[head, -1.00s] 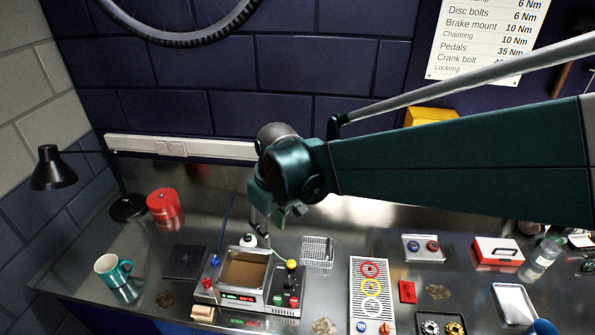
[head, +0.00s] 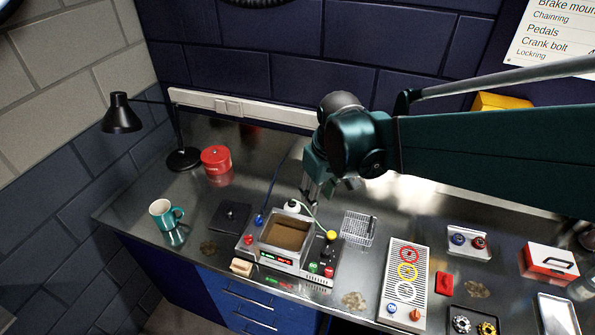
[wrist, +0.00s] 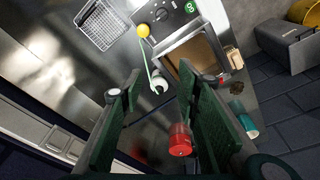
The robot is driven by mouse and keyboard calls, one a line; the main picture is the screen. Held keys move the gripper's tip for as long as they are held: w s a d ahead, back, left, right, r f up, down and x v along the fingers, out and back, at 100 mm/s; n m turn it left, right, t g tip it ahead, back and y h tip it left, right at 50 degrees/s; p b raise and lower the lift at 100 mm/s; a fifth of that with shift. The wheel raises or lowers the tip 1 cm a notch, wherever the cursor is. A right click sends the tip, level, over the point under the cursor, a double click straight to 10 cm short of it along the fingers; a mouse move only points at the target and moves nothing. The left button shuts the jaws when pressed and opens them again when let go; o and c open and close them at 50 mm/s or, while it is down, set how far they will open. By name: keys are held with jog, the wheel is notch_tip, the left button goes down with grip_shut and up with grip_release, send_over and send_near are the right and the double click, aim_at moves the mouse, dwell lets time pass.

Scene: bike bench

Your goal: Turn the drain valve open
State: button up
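The cleaner (head: 264,259) is a metal box with an open tank of brown liquid. It also shows in the wrist view (wrist: 168,63). A small red knob (head: 249,241) and a blue knob (head: 259,219) sit at its left side. A yellow knob (head: 331,235) and dark knobs are on its right. I cannot tell for certain which fitting is the drain valve. My gripper (head: 312,192) is above the bench behind the cleaner, touching no knob. In the wrist view its two green fingers (wrist: 155,100) stand wide apart with nothing between their pads.
A wire basket (head: 358,228) is to the right. A dark plate (head: 230,216), mug (head: 162,214), red tin (head: 215,160) and lamp (head: 122,116) are to the left. A beige block (head: 241,267) lies at the front-left.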

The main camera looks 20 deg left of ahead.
jog(key=s+a+f+n, duration=0.25)
jog(key=a+f, duration=0.35)
jog(key=a, duration=0.6)
jog(key=g+h, duration=0.1)
jog(key=h, duration=0.1)
send_over(248, 236)
jog(key=shift+n, duration=0.35)
jog(key=f, duration=0.4)
jog(key=f+b, duration=0.1)
jog(key=f, duration=0.1)
jog(key=shift+s+a, duration=0.15)
jog(key=shift+s, duration=0.15)
jog(key=shift+f, duration=0.1)
jog(key=shift+w+f, duration=0.15)
jog(key=shift+f, duration=1.75)
jog(key=shift+w+f, duration=0.1)
jog(key=shift+f, duration=1.8)
jog(key=c, duration=0.9)
